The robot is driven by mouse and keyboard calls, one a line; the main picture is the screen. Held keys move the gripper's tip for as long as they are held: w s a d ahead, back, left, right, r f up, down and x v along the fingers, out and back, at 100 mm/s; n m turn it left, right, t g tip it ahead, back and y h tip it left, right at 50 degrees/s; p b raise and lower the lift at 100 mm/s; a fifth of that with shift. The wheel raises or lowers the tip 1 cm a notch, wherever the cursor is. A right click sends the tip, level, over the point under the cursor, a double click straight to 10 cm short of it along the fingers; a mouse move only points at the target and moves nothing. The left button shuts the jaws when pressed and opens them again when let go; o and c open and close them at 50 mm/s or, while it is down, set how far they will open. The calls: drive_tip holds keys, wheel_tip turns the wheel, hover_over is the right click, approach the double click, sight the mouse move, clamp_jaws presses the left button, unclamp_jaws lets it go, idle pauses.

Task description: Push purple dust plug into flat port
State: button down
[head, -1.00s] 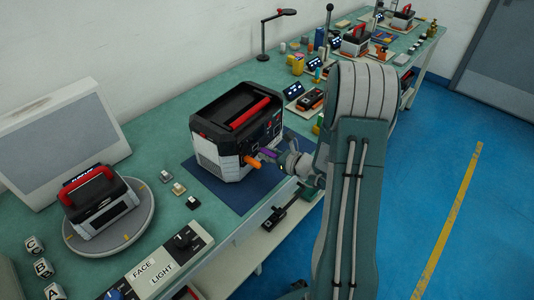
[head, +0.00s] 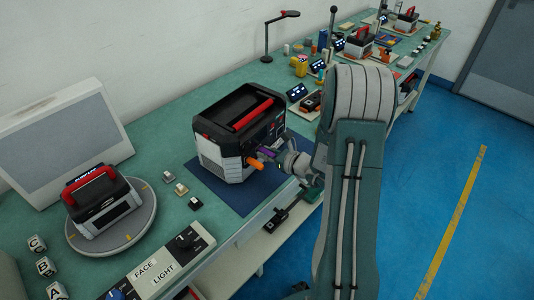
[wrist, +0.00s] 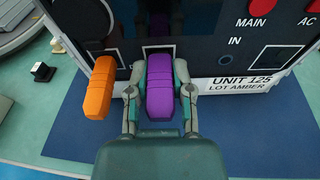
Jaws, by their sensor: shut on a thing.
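The purple dust plug (wrist: 160,88) is held between the two fingers of my gripper (wrist: 160,95) in the wrist view. Its far end is at a white-outlined port on the front panel of the unit (wrist: 205,50); how deep it sits cannot be told. An orange plug (wrist: 101,88) stands out of the panel just left of it. In the head view the purple plug (head: 266,152) and my gripper (head: 285,160) are at the right face of the black and white unit (head: 212,145), beside the orange plug (head: 255,162).
The unit stands on a dark blue mat (head: 240,195) on the green bench. A round turntable (head: 80,240) with a smaller red-handled unit is at the left. A FACE LIGHT switch box (head: 160,262) lies along the front edge. Small blocks (head: 181,189) sit between.

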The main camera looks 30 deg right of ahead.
drive_tip(key=shift+w+a, duration=0.1)
drive_tip(key=shift+w, duration=0.15)
drive_tip(key=shift+c, duration=2.1)
unclamp_jaws()
drive_tip(key=v, duration=1.2)
drive_tip(key=s+a+r+n+g+y, duration=0.1)
drive_tip(key=s+a+r+n+g, duration=0.3)
drive_tip(key=a+n, duration=0.45)
drive_tip(key=s+a+r+n+g+y, duration=0.25)
drive_tip(key=a+r+n+g, duration=0.3)
drive_tip(key=a+n, duration=0.3)
drive_tip(key=s+a+r+n+h, duration=0.1)
drive_tip(key=s+r+n+h, duration=0.7)
drive_tip(key=n, duration=0.5)
drive_tip(key=shift+s+a+r+n+t+h, duration=0.35)
drive_tip(key=shift+s+n+t+h, duration=0.1)
drive_tip(key=shift+s+h, duration=0.65)
